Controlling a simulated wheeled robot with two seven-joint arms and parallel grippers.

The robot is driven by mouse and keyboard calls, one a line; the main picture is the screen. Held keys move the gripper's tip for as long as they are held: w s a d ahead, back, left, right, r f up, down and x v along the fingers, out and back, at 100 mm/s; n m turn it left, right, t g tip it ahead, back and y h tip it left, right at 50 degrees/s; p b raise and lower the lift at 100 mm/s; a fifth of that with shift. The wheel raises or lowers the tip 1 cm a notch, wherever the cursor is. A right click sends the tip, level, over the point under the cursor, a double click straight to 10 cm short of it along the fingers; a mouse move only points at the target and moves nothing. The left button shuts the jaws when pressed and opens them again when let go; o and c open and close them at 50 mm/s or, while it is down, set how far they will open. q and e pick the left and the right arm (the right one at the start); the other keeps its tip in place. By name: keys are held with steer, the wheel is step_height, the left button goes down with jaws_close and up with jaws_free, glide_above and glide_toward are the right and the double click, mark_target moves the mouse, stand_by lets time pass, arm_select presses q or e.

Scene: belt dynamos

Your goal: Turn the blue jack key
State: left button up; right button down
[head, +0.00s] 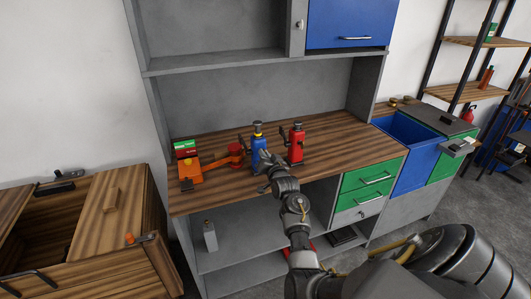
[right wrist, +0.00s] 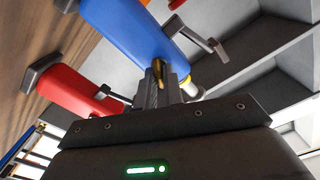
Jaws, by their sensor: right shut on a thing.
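The blue jack (head: 257,145) stands upright on the wooden worktop, with a yellow band and a dark top. In the right wrist view, its blue body (right wrist: 145,28) fills the top middle. My right gripper (head: 268,164) is at the near side of the blue jack. In the right wrist view, its fingers (right wrist: 166,88) are shut on the small brass-coloured key (right wrist: 157,68) at the blue body. The fingers hide most of the key, so its turn angle is unclear. My left gripper is not in view.
A red jack (head: 296,145) stands just right of the blue one and also shows in the right wrist view (right wrist: 72,90). An orange tool with a red part (head: 208,171) and a green-and-red box (head: 186,149) are to the left. The worktop's right side (head: 355,143) is clear.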

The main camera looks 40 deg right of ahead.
steer(key=m+p, duration=0.4)
steer(key=m, duration=0.8)
steer(key=shift+f+p, duration=0.2)
steer(key=shift+p, duration=0.15)
stand_by(0.4)
steer(key=c, duration=1.5)
jaws_free()
